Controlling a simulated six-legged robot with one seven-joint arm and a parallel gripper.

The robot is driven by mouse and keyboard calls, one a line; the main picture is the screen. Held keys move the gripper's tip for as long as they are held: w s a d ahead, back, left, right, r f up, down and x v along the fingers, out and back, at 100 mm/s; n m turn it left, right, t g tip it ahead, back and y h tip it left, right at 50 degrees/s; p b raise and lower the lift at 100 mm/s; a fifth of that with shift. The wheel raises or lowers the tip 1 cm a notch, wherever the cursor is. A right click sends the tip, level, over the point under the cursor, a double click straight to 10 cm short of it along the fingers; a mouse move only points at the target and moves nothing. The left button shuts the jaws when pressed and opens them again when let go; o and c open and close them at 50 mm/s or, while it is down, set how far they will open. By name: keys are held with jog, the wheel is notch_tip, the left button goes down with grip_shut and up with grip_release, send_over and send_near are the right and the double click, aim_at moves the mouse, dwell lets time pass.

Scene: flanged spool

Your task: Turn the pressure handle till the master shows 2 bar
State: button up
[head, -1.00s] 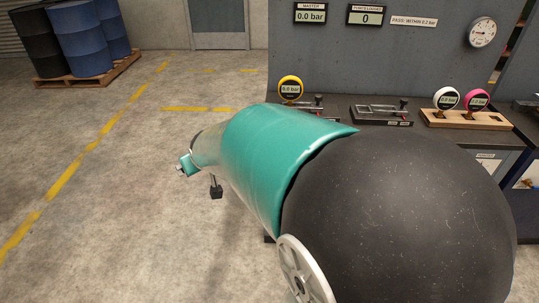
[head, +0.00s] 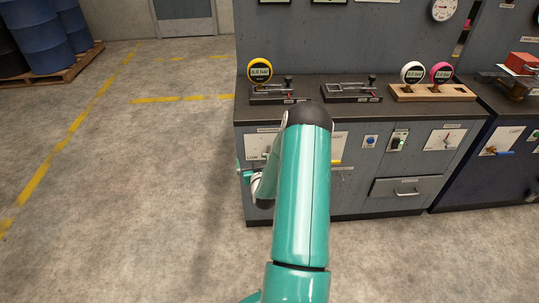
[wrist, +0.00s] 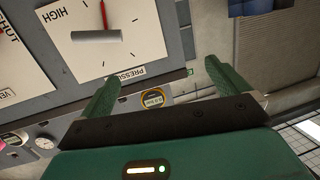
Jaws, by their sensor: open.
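The pressure handle is a grey bar (wrist: 95,37) with a red pointer on a white dial plate marked HIGH, at the upper left of the wrist view. In the head view the pressure plate (head: 256,146), with LOW readable, is partly hidden by my arm. My gripper (wrist: 162,70) is open and empty, its green fingers apart from the handle; in the head view it (head: 245,172) shows small at the plate's left side. The master display (head: 272,1) is cut off at the top edge; its reading is out of view. The yellow gauge (head: 260,70) reads 0.0 bar.
On the bench top (head: 330,115) stand two black clamp fixtures and a wooden block (head: 433,92) with white and pink gauges. A vent plate (wrist: 15,60) lies beside the pressure plate in the wrist view.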

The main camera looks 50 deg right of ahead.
jog(key=s+d+f+m+g+h, duration=0.1)
jog(key=s+d+f+m+h, duration=0.2)
jog(key=s+f, duration=0.35)
jog(key=shift+h, duration=0.3)
jog(key=x, duration=1.3)
jog(key=shift+d, duration=0.2)
jog(key=c, duration=0.8)
jog(key=shift+c, duration=0.2)
